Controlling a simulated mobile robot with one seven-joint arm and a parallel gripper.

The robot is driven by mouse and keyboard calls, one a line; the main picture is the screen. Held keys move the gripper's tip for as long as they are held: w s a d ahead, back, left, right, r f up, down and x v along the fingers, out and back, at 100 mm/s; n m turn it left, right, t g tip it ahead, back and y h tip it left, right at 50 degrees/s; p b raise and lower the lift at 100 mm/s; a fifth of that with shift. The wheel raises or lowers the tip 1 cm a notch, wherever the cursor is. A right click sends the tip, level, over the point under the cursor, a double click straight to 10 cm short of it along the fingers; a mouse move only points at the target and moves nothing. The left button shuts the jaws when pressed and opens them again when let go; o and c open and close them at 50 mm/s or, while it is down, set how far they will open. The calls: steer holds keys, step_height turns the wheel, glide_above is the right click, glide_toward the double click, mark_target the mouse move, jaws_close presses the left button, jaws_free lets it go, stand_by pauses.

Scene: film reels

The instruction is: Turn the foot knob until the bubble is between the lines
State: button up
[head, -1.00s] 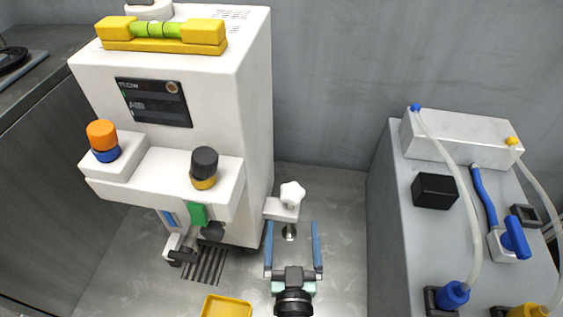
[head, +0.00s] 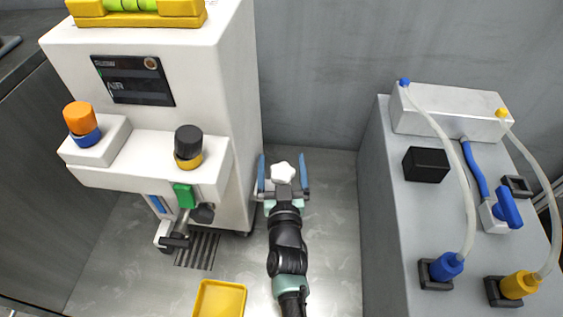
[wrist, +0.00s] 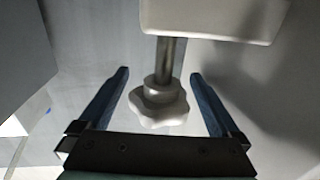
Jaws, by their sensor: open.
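The white foot knob (head: 283,173) is lobed and sits beside the lower right of the white machine (head: 235,110). In the wrist view the knob (wrist: 160,102) hangs on a metal stem under a white block. My gripper (head: 284,165) is open, with one blue finger on each side of the knob. In the wrist view my gripper (wrist: 158,88) shows gaps between both fingers and the knob. The yellow level (head: 137,15) lies on top of the machine, cut by the upper picture edge. Parts of its green vial (head: 130,5) show; the bubble cannot be made out against the lines.
A yellow tray (head: 220,300) stands on the floor in front of the machine. A grey bench (head: 385,200) with blue and yellow hose fittings stands at right. Floor between bench and my arm is clear.

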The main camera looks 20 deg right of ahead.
steer(key=shift+w, duration=0.2)
steer(key=c, duration=1.4)
steer(key=shift+w+r+p, duration=0.1)
steer(key=shift+r+p, duration=0.25)
steer(key=shift+p, duration=0.8)
steer(key=h+p, duration=0.1)
steer(key=p, duration=0.1)
steer(key=shift+m+p, duration=0.3)
steer(key=shift+m, duration=0.1)
steer(key=shift+d+m+g+h+p, duration=0.1)
steer(key=shift+m+g+h+p, duration=0.3)
steer(key=shift+p, duration=0.65)
steer(key=shift+d+f+m+g+h+p, duration=0.1)
steer(key=shift+f+m+g+h+p, duration=0.1)
steer(key=shift+m+g+h+p, duration=0.45)
steer(key=shift+s+d+f+m+g+h, duration=0.1)
steer(key=shift+s+d+m+g+h, duration=0.1)
steer(key=shift+m+g+h, duration=0.45)
steer(key=shift+s+d+f+m+g+h, duration=0.1)
steer(key=shift+s+m+g+h, duration=0.1)
steer(key=shift+h, duration=0.7)
